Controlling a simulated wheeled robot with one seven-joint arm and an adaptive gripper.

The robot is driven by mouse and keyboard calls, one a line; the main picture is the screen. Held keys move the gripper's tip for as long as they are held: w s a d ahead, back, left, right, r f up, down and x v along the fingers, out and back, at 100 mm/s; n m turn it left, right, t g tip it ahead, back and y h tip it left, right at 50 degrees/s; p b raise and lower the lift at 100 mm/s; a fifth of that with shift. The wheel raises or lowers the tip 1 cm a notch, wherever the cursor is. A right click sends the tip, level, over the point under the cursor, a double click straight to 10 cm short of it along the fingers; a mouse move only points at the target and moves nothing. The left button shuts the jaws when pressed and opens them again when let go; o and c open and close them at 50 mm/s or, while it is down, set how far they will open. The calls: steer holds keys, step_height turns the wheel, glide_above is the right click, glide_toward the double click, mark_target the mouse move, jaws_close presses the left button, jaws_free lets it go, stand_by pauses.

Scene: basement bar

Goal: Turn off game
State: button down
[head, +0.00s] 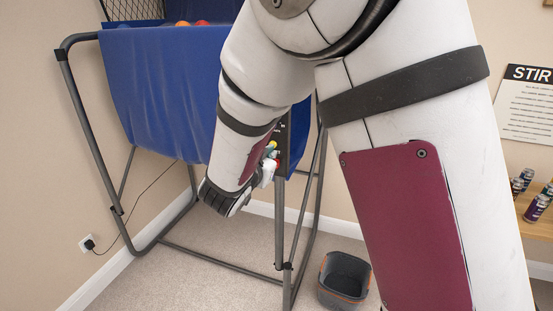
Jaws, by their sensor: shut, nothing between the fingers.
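The game is a basketball arcade machine with a blue cloth (155,95) hung on a dark metal frame (85,120). Its dark control panel (284,145) sits on the right side, partly behind my arm. Small yellow, teal and red parts show at the panel beside my wrist, too small to make out clearly. My gripper (268,172) is mostly hidden by my wrist, close to the panel's lower front. It is shut and holds nothing. I cannot tell whether it touches the panel.
A black cord runs from the game to a wall outlet (88,243) at the left. A dark grey bin (344,278) stands on the carpet right of the frame. A wooden shelf (535,228) with several cans is at the right edge. Orange and red balls (201,22) sit atop the cloth.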

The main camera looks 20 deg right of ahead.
steer(key=x, duration=1)
steer(key=shift+w+a+f, duration=0.1)
steer(key=shift+a+f, duration=0.05)
steer(key=shift+f, duration=0.4)
steer(key=shift+w+a+f, duration=0.1)
steer(key=shift+f, duration=0.5)
steer(key=shift+a+f, duration=0.1)
steer(key=shift+f, duration=0.7)
